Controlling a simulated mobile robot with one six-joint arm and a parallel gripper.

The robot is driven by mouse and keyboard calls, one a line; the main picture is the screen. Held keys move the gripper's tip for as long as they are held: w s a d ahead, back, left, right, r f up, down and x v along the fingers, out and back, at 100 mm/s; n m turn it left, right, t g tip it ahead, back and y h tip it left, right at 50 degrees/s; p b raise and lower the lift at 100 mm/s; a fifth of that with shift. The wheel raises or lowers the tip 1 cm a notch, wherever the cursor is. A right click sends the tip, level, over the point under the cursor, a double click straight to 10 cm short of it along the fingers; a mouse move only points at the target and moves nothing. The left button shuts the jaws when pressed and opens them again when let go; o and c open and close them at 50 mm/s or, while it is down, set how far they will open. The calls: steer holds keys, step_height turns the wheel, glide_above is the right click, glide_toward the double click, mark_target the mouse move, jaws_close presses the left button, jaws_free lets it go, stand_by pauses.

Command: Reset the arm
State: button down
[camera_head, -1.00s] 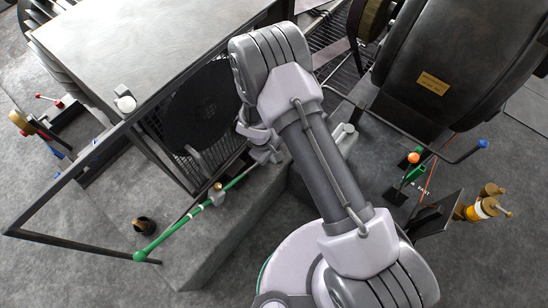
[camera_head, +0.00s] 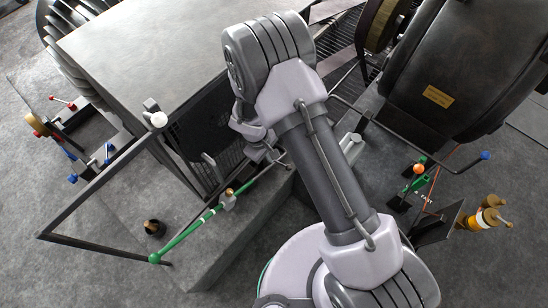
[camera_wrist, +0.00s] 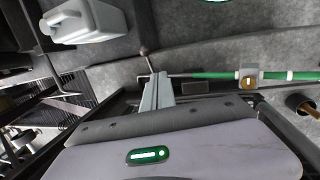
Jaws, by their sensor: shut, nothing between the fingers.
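My arm rises from the bottom of the head view, bends at a large grey elbow and comes down to my gripper (camera_head: 277,160). I cannot tell whether the fingertips touch the thin metal end of the rod.
A large grey metal-topped cabinet (camera_head: 160,45) with a black frame (camera_head: 95,190) stands left of the arm. A dark machine housing (camera_head: 445,70) stands right, with a blue-tipped lever (camera_head: 484,155). A brass cylinder (camera_head: 480,215) is at lower right. Bare floor lies at lower left.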

steer(key=s+d+r+m+t+y+p, duration=0.1)
steer(key=d+r+m, duration=0.3)
steer(key=r, duration=1.1)
steer(key=d+r+m+y, duration=0.1)
steer(key=d+r+m, duration=0.3)
steer(key=r, duration=1.1)
steer(key=s+d+r+m+t+y, duration=0.1)
steer(key=s+d+r+m+t, duration=0.1)
steer(key=s+r, duration=0.5)
steer(key=s+d+r+m+t+y, duration=0.1)
steer(key=s+d+r+m+t, duration=0.1)
steer(key=s+r, duration=0.4)
steer(key=s+d+m, duration=0.1)
steer(key=s+m, duration=0.1)
steer(key=s, duration=0.1)
steer(key=shift+r+m, duration=0.35)
steer(key=shift+m, duration=0.05)
steer(key=shift+w, duration=0.1)
